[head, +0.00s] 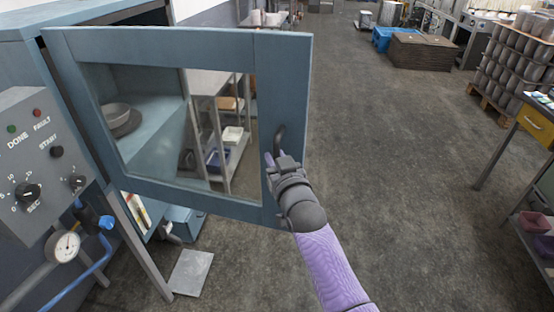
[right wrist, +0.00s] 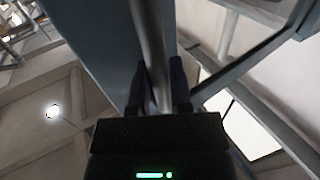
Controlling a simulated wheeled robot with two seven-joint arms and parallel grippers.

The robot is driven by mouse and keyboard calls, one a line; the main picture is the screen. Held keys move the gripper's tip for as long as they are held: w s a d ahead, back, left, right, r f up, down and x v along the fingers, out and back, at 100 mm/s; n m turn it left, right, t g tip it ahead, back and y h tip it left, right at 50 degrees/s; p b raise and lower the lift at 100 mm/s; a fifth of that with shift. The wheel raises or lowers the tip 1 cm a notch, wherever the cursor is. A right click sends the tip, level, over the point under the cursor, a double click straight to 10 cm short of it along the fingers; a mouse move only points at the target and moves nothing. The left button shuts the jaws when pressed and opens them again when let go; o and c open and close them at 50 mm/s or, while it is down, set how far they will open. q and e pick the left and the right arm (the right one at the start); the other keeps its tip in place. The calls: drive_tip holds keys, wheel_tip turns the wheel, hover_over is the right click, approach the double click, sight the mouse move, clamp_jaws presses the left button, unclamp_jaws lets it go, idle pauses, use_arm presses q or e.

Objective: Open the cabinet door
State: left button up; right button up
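The blue-grey cabinet door (head: 283,85) has a framed glass pane and stands swung open, out from the cabinet (head: 25,60) on the left. Its dark curved handle (head: 280,138) is on the door's right side. My right gripper (head: 273,160) is at the lower part of this handle. In the right wrist view the two dark fingers (right wrist: 166,90) stand on either side of the handle bar (right wrist: 150,40) and appear closed on it. My left gripper is in neither view.
A grey control box (head: 38,150) with knobs and a pressure gauge (head: 65,245) are at the left, below the door's hinge side. A side table (head: 540,100) stands at the right edge. The floor (head: 400,150) right of the door is clear.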

drive_tip(key=o, duration=0.4)
drive_tip(key=shift+a, duration=0.1)
drive_tip(key=shift+c, duration=0.2)
drive_tip(key=p+v, duration=0.1)
drive_tip(key=v, duration=0.9)
drive_tip(key=shift+p, duration=0.4)
